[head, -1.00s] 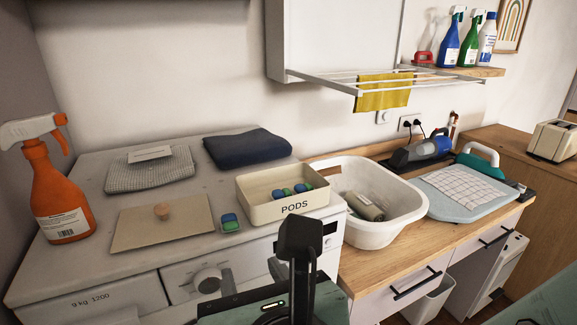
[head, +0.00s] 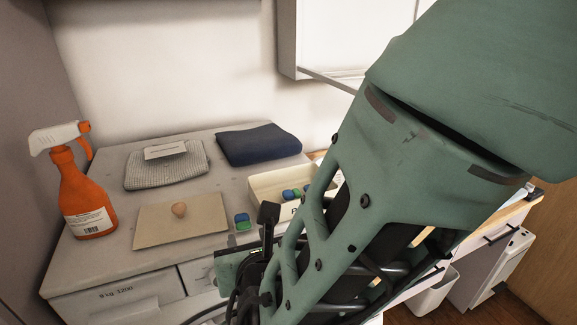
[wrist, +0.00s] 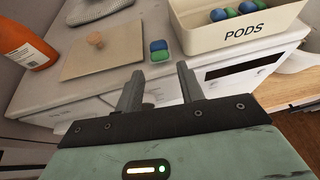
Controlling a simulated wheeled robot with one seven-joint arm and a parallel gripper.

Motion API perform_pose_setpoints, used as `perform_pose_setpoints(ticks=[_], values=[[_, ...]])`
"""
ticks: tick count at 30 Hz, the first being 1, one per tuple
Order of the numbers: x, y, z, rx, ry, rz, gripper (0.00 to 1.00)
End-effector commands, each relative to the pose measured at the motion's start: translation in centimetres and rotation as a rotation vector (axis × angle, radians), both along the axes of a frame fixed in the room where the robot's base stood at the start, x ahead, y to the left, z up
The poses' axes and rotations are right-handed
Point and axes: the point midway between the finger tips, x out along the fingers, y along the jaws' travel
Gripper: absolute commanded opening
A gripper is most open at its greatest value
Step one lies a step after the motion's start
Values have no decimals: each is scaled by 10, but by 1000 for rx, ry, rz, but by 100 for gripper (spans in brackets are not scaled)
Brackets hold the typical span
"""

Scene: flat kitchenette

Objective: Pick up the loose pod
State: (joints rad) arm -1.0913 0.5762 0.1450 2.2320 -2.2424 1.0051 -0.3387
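The loose pod (head: 242,222), blue and green, lies on the white washing machine top near its front edge. It stands between the beige board and the cream PODS box. In the wrist view the loose pod (wrist: 159,50) lies just beyond my gripper (wrist: 158,80), roughly in line with the gap between its fingers. My gripper is open and empty, with its fingers apart and not touching the pod. In the head view my arm hides most of the gripper.
The cream PODS box (wrist: 195,40) holds several pods, right of the loose one. A beige board (head: 165,232) with a round knob (head: 180,210) lies left. An orange spray bottle (head: 80,195), a grey cloth (head: 150,175) and a folded navy cloth (head: 258,145) are farther off.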

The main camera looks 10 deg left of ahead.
Motion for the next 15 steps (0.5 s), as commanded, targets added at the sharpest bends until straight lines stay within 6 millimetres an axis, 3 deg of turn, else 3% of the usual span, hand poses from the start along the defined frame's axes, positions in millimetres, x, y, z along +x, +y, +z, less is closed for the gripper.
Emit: perform_pose_setpoints(ticks=[9,15], values=[[31,15,-12,-2,0,-1,38],[35,17,-16,-1,1,-2,38]])
